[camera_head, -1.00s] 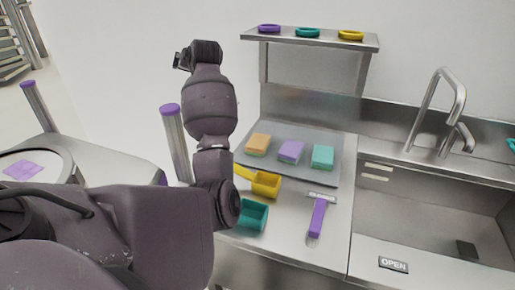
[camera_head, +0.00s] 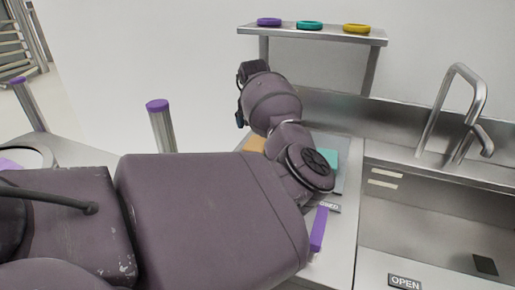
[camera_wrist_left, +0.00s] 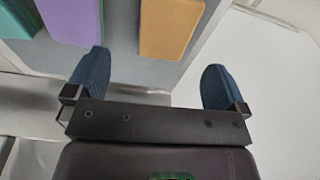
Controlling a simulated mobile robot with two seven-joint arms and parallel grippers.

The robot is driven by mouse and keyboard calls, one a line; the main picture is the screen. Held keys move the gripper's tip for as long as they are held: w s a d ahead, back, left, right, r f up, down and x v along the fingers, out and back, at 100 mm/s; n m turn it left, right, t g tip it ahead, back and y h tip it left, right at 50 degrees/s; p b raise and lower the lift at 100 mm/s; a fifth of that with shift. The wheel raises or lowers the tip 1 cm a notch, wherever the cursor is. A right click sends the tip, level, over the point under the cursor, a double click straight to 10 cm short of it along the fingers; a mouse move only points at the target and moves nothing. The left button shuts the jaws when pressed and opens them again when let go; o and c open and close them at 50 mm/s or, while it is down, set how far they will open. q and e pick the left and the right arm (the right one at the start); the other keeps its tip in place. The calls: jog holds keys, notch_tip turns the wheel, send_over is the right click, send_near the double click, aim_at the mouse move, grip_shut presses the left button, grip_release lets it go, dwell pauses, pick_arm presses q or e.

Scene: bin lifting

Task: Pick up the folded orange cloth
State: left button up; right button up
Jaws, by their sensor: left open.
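The folded orange cloth (camera_wrist_left: 170,27) lies on the grey mat in the left wrist view, ahead of and between my left gripper's fingers. In the head view only a small part of the cloth (camera_head: 255,144) shows past my arm. My left gripper (camera_wrist_left: 154,80) is open and empty, its two blue fingertips spread apart. The cloth is beyond the fingertips, with no contact visible. In the head view my left gripper (camera_head: 240,92) is up behind the counter items, largely hidden by its wrist. My right gripper is not in view.
A purple folded cloth (camera_wrist_left: 74,20) lies beside the orange one, with a teal cloth (camera_wrist_left: 18,17) beyond it. A shelf (camera_head: 310,37) with rings is above. A purple-handled tool (camera_head: 319,230) lies on the counter, left of the sink (camera_head: 430,235).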

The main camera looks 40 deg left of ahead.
aim_at(257, 143)
pick_arm(q)
jog(key=f, duration=0.3)
jog(key=shift+w+a, duration=0.15)
jog(key=shift+w, duration=0.05)
jog(key=f, duration=0.1)
jog(key=f+b, duration=0.1)
jog(key=f, duration=0.1)
jog(key=f+b, duration=0.1)
jog(key=shift+w+a+f, duration=0.3)
jog(key=shift+a+f, duration=0.05)
jog(key=shift+f, duration=0.05)
jog(key=shift+c, duration=0.6)
jog(key=c, duration=0.8)
jog(key=shift+c, duration=0.2)
jog(key=shift+r, duration=0.15)
